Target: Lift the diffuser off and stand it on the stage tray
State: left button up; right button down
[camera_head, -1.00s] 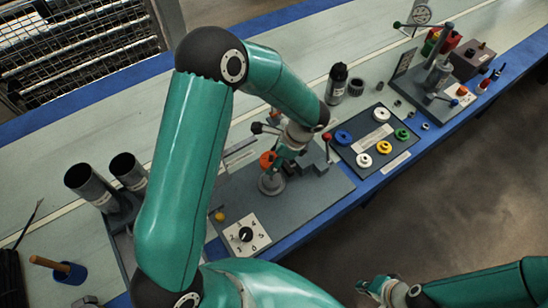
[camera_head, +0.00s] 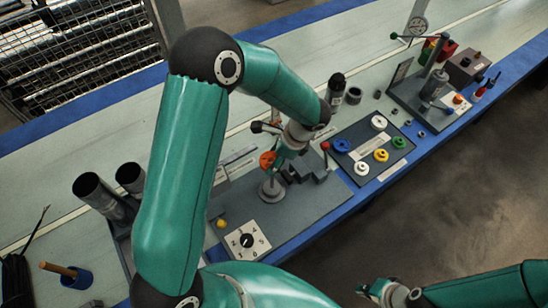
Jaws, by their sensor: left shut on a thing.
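An orange part (camera_head: 267,160), which looks like the diffuser, is at the fingertips of my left gripper (camera_head: 278,158). The gripper is shut on it above a round grey metal base (camera_head: 271,190) on the grey plate. The gripper's arm partly covers the spot, and I cannot tell whether the part is clear of the post below it. The dark stage tray (camera_head: 352,162), right of the plate, carries blue, white, yellow and green round parts. My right gripper (camera_head: 372,290) is at the bottom, off the bench. Its jaws are too small to read.
A dial board (camera_head: 248,240) and a yellow ball (camera_head: 222,224) are at the plate's near left. A black bottle (camera_head: 336,88) stands behind the tray. A gauge stand (camera_head: 430,88) is at far right. Two dark tubes (camera_head: 100,195) stand at left.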

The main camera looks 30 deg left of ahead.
aim_at(268, 161)
pick_arm(q)
jog(key=shift+r+p, duration=0.95)
jog(key=shift+r, duration=0.7)
